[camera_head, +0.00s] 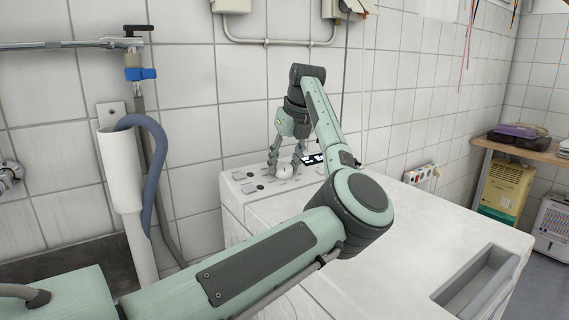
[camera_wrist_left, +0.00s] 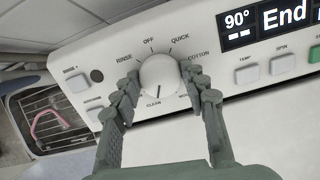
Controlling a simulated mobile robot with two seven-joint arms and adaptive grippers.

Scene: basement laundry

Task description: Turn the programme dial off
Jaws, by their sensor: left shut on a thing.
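The programme dial (camera_wrist_left: 160,74) is a round white knob on the white control panel (camera_wrist_left: 222,66). Labels around it include RINSE, OFF, QUICK, COTTON and CLEAN. A dark mark at the knob's lower edge points down, close to the CLEAN label, on the opposite side from OFF. My left gripper (camera_wrist_left: 160,82) is shut on the dial, one finger on each side of it. In the head view, my left gripper (camera_head: 285,168) reaches down to the dial (camera_head: 284,171) at the back of the machine. My right gripper is out of view.
The display (camera_wrist_left: 267,20) reads "90°" and "End". Buttons, including a green one (camera_wrist_left: 315,54), lie to its lower right. The white machine top (camera_head: 400,235) is clear, with a recessed tray (camera_head: 478,283) near its right edge. A pipe and hose (camera_head: 125,170) stand at left.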

